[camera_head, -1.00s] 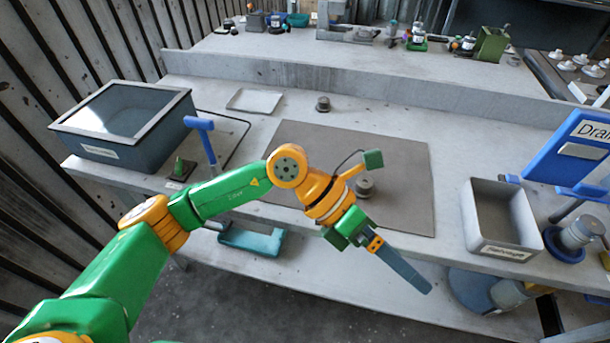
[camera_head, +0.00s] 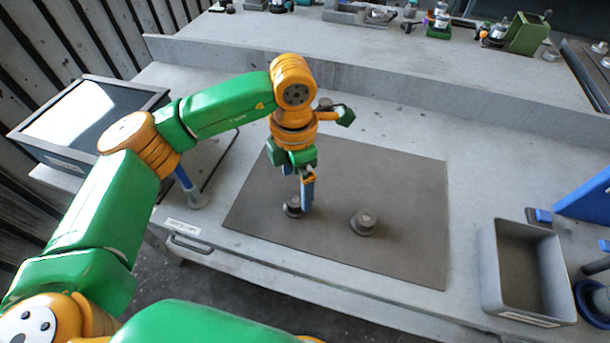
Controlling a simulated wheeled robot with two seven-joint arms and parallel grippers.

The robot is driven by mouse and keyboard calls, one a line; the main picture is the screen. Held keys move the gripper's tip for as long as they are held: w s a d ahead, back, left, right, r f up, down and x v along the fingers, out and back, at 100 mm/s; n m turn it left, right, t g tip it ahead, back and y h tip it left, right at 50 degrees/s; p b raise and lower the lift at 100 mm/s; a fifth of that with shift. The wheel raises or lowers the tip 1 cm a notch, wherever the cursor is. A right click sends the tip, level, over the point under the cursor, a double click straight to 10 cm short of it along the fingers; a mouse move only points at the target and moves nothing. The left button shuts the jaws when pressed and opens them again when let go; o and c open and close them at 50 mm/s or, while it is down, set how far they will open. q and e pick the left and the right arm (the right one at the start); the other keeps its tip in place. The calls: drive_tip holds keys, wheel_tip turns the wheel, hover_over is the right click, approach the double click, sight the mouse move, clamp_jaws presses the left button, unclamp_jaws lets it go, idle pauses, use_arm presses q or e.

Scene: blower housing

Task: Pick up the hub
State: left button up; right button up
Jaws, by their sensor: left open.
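My left gripper (camera_head: 306,208) points down over the brown mat (camera_head: 400,260), with its blue-grey fingers low beside a small grey round part (camera_head: 292,207). The jaws are open, seen nearly edge-on. The fingers partly cover this part, and I cannot tell whether they touch it. A larger grey stepped round part (camera_head: 363,222) stands on the mat to the right, clear of the gripper. Another dark round part (camera_head: 325,103) shows partly behind my wrist. I cannot tell for sure which of these is the hub. My right gripper is out of view.
A grey open bin (camera_head: 488,262) stands right of the mat, with a blue holder (camera_head: 585,200) beyond it. A large dark box (camera_head: 50,140) is at the left. A raised shelf with tools runs along the back. The mat's right half is mostly clear.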

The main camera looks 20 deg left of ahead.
sight(296, 199)
use_arm(q)
drive_tip(key=shift+w+f, duration=0.2)
drive_tip(key=shift+w, duration=0.1)
drive_tip(key=f+p, duration=0.1)
drive_tip(key=s+f+p, duration=0.1)
drive_tip(key=f+p, duration=0.1)
drive_tip(key=shift+s+a+f, duration=0.1)
drive_tip(key=shift+a+f, duration=0.05)
drive_tip(key=shift+a, duration=0.05)
wheel_tip(296, 199, down, 3)
drive_tip(key=shift+r, duration=0.15)
drive_tip(key=shift+w+f, duration=0.2)
drive_tip(key=shift+w, duration=0.2)
drive_tip(key=shift+s+r, duration=0.1)
drive_tip(key=shift+s, duration=0.1)
drive_tip(key=c, duration=1)
drive_tip(key=shift+w, duration=0.1)
clamp_jaws()
